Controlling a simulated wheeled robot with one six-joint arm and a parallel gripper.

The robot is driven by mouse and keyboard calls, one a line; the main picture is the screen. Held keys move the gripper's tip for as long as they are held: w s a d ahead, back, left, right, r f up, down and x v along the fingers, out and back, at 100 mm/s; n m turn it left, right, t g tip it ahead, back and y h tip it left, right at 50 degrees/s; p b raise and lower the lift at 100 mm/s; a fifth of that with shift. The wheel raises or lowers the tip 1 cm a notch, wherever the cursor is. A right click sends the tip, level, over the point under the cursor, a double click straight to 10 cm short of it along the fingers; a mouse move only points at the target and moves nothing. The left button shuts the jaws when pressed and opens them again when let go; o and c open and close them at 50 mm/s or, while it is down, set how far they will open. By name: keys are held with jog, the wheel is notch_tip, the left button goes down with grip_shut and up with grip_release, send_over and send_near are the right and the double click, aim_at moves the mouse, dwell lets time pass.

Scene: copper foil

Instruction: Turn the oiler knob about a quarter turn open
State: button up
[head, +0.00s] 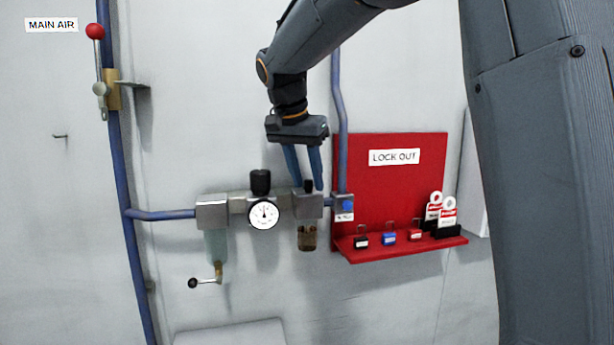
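The oiler (308,206) is a grey metal block with a brownish bowl (307,238) below it, at the right part of the air unit on the wall. Its small black knob (308,186) stands on top. My gripper (308,184) comes down from above, with its two blue-grey fingers on either side of the knob. The fingertips are at the knob's height, with the knob between them. Whether they touch it I cannot tell at this size.
Left of the oiler are a pressure gauge (264,214), a larger black knob (260,182) and a filter with a drain lever (206,281). A blue pipe (338,110) rises close behind my gripper. A red lockout board (413,182) with padlocks stands to the right.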

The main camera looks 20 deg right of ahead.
grip_shut()
jog(key=shift+m, duration=0.3)
jog(key=m, duration=0.2)
jog(key=m+g+h, duration=0.1)
jog(key=shift+w+a+r+m, duration=0.1)
jog(key=shift+w+m, duration=0.1)
jog(key=shift+m, duration=0.2)
jog(key=m+g+p, duration=0.1)
jog(key=m+g, duration=0.1)
jog(key=m, duration=0.2)
jog(key=shift+w+m, duration=0.15)
jog(key=shift+m, duration=0.15)
jog(key=m+g+p, duration=0.2)
jog(key=m, duration=0.2)
jog(key=shift+w, duration=0.15)
jog(key=shift+m+g+y+p, duration=0.4)
jog(key=shift+m+g+p, duration=0.15)
jog(key=shift+m, duration=1.45)
jog(key=shift+w, duration=0.1)
